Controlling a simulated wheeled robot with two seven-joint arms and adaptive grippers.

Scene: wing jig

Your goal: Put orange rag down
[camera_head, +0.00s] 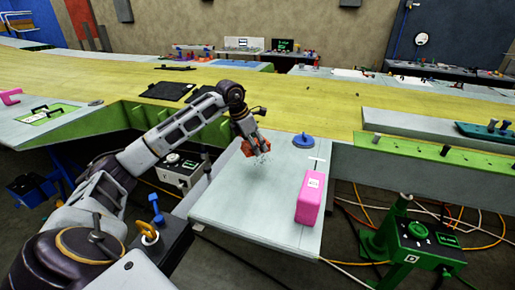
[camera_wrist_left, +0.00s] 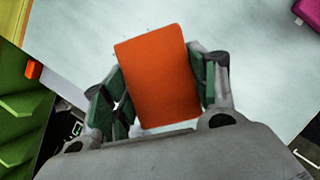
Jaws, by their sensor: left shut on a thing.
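The orange rag (camera_wrist_left: 160,75) shows as a flat orange block between the fingers of my left gripper (camera_wrist_left: 163,85) in the left wrist view. The gripper is shut on it. In the head view the rag (camera_head: 248,148) is small and partly covered by the fingers of the left gripper (camera_head: 258,152). It is over the left part of the pale table (camera_head: 240,205). I cannot tell whether the rag touches the tabletop. My right gripper is not in view.
A pink case (camera_head: 310,198) stands at the table's right side. A blue round object (camera_head: 304,140) sits at its back. The middle and front left of the table are clear. A long yellow-topped wing (camera_head: 310,105) lies behind. Orange cables (camera_head: 365,208) run on the floor.

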